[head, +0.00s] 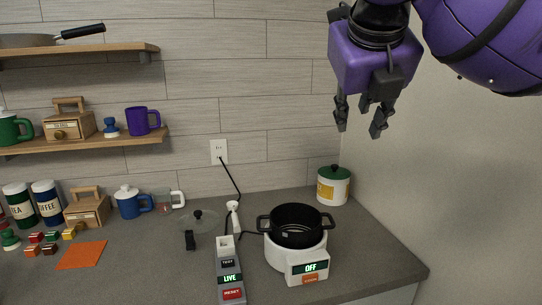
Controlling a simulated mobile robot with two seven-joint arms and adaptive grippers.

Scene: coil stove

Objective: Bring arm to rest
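My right arm (478,40) is purple and comes in from the top right of the head view. My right gripper (361,118) hangs with its dark fingers pointing down, high above the back right of the counter. Its fingertips are apart with nothing between them, and it touches nothing. My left gripper is out of view. A black two-handled pot (296,226) sits on the white coil stove (296,259), whose display reads OFF. A grey power strip (229,270) beside it shows LIVE.
A white canister (333,186) with a green lid stands at the back right, below my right gripper. A glass lid (199,221) lies left of the stove. Mugs, boxes and tins fill the left. Shelves (80,143) hang on the left wall. A bare wall bounds the right.

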